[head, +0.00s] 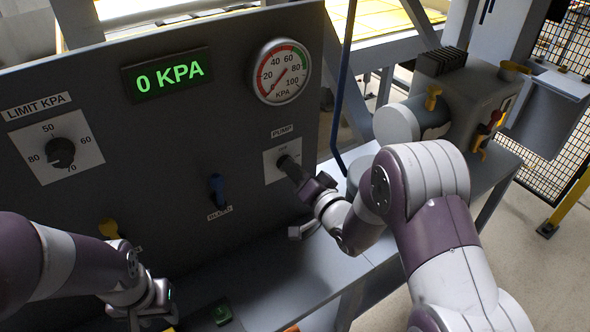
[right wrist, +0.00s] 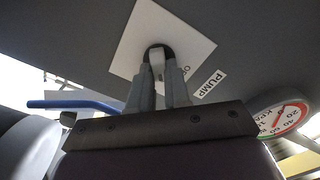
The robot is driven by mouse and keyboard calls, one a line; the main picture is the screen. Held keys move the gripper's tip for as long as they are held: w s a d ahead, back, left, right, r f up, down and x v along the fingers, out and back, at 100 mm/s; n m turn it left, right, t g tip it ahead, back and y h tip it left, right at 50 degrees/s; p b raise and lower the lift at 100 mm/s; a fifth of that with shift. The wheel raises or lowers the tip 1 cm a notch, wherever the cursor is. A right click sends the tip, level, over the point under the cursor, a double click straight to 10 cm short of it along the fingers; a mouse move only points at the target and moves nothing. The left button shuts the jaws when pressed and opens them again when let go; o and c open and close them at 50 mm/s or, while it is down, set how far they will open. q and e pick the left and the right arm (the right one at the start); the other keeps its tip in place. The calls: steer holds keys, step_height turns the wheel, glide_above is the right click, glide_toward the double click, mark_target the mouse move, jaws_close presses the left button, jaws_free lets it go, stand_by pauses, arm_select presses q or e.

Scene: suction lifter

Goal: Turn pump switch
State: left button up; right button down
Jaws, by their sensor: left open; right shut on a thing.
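The pump switch (head: 284,161) is a dark knob on a white plate under the PUMP label, on the grey panel. My right gripper (head: 290,167) is at it, and its fingers hide most of the knob. In the right wrist view the knob (right wrist: 158,52) shows against the white plate, with my right gripper (right wrist: 166,72) shut on it. Part of the plate's lettering is covered. My left gripper (head: 152,308) is open and empty at the lower left, away from the panel controls.
The panel carries a green display (head: 167,75) reading 0 KPA, a round gauge (head: 281,72), a LIMIT KPA knob (head: 60,152) and a blue BLEED lever (head: 217,190). A yellow handle (head: 109,229) is near my left arm. Pump machinery (head: 465,100) stands at the right.

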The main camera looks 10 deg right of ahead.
arm_select(q)
steer(key=shift+r+p, duration=0.8)
steer(key=shift+r, duration=0.05)
arm_select(e)
steer(key=shift+f+m, duration=0.15)
steer(key=shift+m, duration=4.05)
steer(key=c, duration=1.1)
jaws_free()
steer(key=shift+d, duration=0.1)
arm_select(q)
steer(key=shift+f+b, duration=0.7)
arm_select(e)
steer(key=v, duration=1.2)
steer(key=shift+s+d, duration=0.15)
steer(key=shift+s, duration=0.2)
